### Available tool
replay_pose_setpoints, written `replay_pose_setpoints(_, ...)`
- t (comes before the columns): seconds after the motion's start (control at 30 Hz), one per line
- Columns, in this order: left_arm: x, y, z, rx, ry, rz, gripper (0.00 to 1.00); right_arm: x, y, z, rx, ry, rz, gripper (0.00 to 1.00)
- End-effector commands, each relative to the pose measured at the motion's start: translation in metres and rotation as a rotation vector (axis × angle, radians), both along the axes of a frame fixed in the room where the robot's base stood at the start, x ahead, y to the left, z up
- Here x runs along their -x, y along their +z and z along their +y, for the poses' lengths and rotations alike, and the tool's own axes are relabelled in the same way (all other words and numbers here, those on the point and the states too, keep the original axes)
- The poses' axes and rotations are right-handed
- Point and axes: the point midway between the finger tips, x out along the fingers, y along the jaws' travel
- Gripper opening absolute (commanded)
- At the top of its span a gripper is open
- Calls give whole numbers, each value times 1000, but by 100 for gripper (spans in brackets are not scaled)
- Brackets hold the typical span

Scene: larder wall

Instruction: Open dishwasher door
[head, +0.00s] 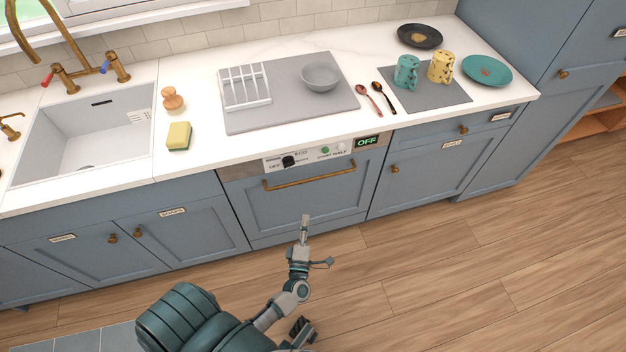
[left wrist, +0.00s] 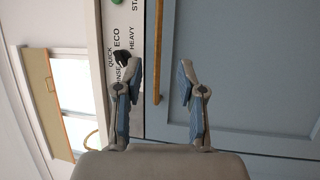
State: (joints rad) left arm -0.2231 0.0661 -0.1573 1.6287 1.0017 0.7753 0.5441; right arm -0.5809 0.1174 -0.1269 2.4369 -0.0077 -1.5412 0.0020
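The dishwasher door (head: 310,208) is a blue panel, shut flush with the cabinets under the worktop. Its brass bar handle (head: 310,182) runs across the top of the door. Above it is the control panel (head: 325,154) with a black knob and a display reading OFF. My left gripper (head: 305,220) is in front of the door, below the handle in the head view. In the left wrist view its fingers (left wrist: 157,78) are spread and empty. The handle (left wrist: 158,50) shows between and beyond the fingertips, with no visible contact.
The worktop above holds a grey mat (head: 290,110) with a white rack and a bowl (head: 321,77), plus mugs, plates and spoons. A sink (head: 90,140) is at the left. Blue cabinets (head: 440,165) flank the door. The wooden floor (head: 450,270) in front is clear.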

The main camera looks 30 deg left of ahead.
Motion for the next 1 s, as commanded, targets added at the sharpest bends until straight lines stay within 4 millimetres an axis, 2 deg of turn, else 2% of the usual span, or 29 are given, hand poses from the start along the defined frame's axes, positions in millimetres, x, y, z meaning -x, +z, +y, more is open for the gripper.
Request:
replay_pose_setpoints(0.4,-87,17,41,-7,-2,3,39,0,5,-2,-1,0,1,40)
replay_pose_setpoints(0.6,-122,24,58,-8,-2,5,39,-4,8,0,-7,1,-27,40)
replay_pose_setpoints(0.8,-140,27,67,-8,-3,6,39,-16,9,3,-17,4,-79,40)
replay_pose_setpoints(1.0,-143,28,69,-8,-3,6,39,-18,9,3,-20,5,-91,40)
